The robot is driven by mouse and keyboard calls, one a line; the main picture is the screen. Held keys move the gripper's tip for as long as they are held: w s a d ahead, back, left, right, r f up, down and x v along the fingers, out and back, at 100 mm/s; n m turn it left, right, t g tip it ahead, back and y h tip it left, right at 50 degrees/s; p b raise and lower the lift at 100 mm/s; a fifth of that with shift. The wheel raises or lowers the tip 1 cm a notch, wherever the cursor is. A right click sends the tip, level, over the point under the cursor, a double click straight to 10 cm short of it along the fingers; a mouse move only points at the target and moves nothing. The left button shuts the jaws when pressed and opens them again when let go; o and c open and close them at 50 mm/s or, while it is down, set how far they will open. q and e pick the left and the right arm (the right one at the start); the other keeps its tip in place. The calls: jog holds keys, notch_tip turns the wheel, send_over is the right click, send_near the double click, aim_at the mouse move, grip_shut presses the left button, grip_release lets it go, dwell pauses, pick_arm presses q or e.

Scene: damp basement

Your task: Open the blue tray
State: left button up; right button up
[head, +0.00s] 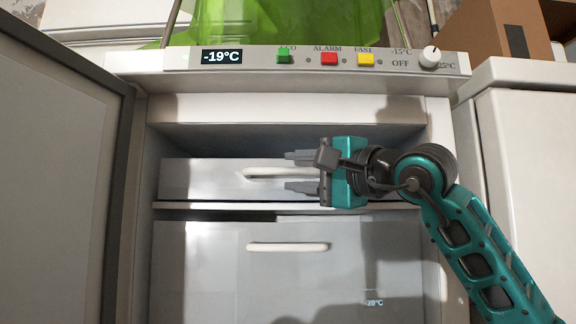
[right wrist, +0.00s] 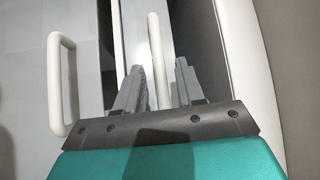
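Inside the open freezer are two pale grey drawers, and neither looks clearly blue. The shallow upper tray (head: 205,180) sits inside the cabinet with a white bar handle (head: 262,173) on its front. My right gripper (head: 302,171) is in front of this handle with its fingers apart, one above and one below the bar. In the right wrist view the handle (right wrist: 157,55) runs between the two separated fingers (right wrist: 160,85), and contact is not clear. The gripper hides the handle's right part in the head view. My left gripper is out of view.
The deeper lower drawer (head: 200,270) has its own white handle (head: 288,247). The open freezer door (head: 55,170) stands on the left. Above is a control panel (head: 180,60) reading -19°C. A white cabinet (head: 530,150) and cardboard box (head: 500,28) are at the right.

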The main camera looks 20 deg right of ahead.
aim_at(286, 190)
jog(key=shift+x, duration=1.45)
jog(key=shift+c, duration=0.2)
grip_shut()
